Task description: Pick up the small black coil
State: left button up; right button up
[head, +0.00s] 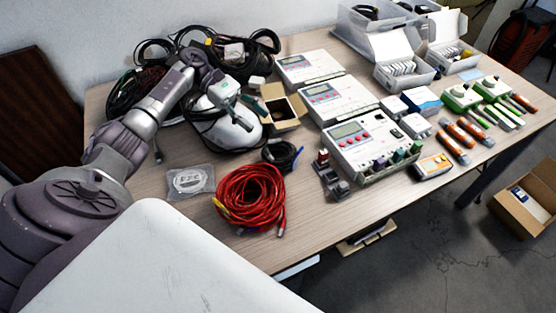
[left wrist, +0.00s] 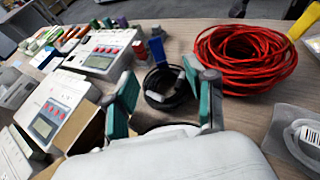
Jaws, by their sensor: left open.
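The small black coil (head: 278,155) lies on the wooden table just above and right of the red cable coil. In the left wrist view the black coil (left wrist: 168,92) shows beyond and between my fingertips, with a blue tip and a grey plug near it. My left gripper (head: 240,103) is above the table, up and left of the black coil and apart from it. Its green-padded fingers (left wrist: 163,100) are spread, with nothing held between them. My right gripper is in neither view.
A large red cable coil (head: 250,195) and a clear bag (head: 189,182) lie nearby. An open cardboard box (head: 284,108) and a white rounded object (head: 236,133) are near my left gripper. White meter units (head: 372,143) stand to the right. Black cable bundles fill the back left.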

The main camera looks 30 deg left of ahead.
pick_arm(q)
notch_tip(320, 180, down, 2)
jog(key=b, duration=0.1)
jog(key=p, duration=0.3)
send_near(296, 156)
jog(key=d+f, duration=0.1)
jog(key=d, duration=0.1)
jog(key=d+f, duration=0.1)
jog(key=shift+w+f, duration=0.25)
jog(key=shift+f, duration=0.1)
jog(key=shift+d+f, duration=0.25)
jog(key=shift+d, duration=0.3)
jog(key=shift+w+d+f, duration=0.1)
jog(key=shift+d, duration=0.25)
jog(key=x, duration=0.1)
jog(key=p+x, duration=0.1)
jog(key=x, duration=0.1)
jog(key=shift+w+d+f+p, duration=0.2)
jog(key=shift+w+f+p, duration=0.1)
jog(key=shift+p, duration=0.1)
jog(key=shift+d+f, duration=0.15)
jog(key=shift+d, duration=0.15)
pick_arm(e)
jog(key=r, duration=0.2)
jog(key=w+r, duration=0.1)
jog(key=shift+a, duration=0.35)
pick_arm(q)
jog(key=shift+c, duration=0.3)
